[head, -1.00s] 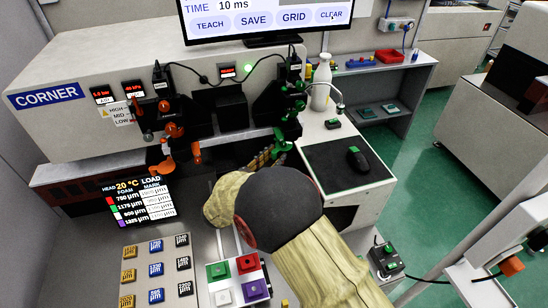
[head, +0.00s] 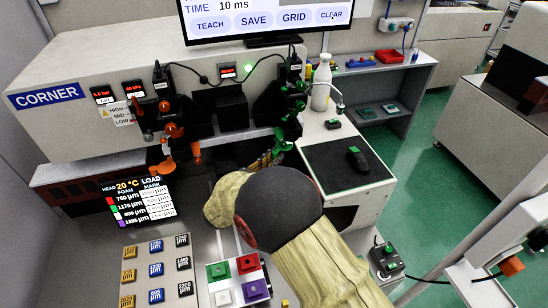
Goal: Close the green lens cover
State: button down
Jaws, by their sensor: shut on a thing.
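The green lens cover (head: 283,144) hangs below the dark camera on the right side of the machine front. My gripper (head: 266,159) shows only in part, as tan ribbed fingers just left of and below the green cover. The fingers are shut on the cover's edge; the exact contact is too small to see. My beige-sleeved arm with its dark joint hides the rest of the gripper and the space below it. An orange lens cover (head: 168,165) hangs under the left camera.
A white bottle (head: 321,88) and a dark pad with a mouse (head: 357,157) are to the right. A panel of labelled blocks (head: 156,268) and a tray of coloured blocks (head: 236,292) lie in front. A monitor (head: 265,18) stands behind.

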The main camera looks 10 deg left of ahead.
jog(key=shift+w+d+r+n+t+y+p, duration=0.1)
jog(key=shift+d+n+t+y+p, duration=0.25)
jog(key=shift+n+y, duration=0.4)
jog(key=d+n+y+b, duration=0.1)
jog(key=n+y, duration=0.1)
jog(key=y, duration=0.2)
jog(key=w+d+n+y+b, duration=0.1)
jog(key=d+n+y, duration=0.1)
jog(key=n+y, duration=0.1)
jog(key=w+d+n+y+b, duration=0.1)
jog(key=n+y, duration=0.1)
jog(key=y, duration=0.3)
jog(key=shift+d+n+t, duration=0.15)
jog(key=shift+n+t, duration=0.1)
jog(key=shift+y, duration=0.45)
jog(key=c, duration=1.8)
grip_release()
jog(key=shift+c, duration=0.2)
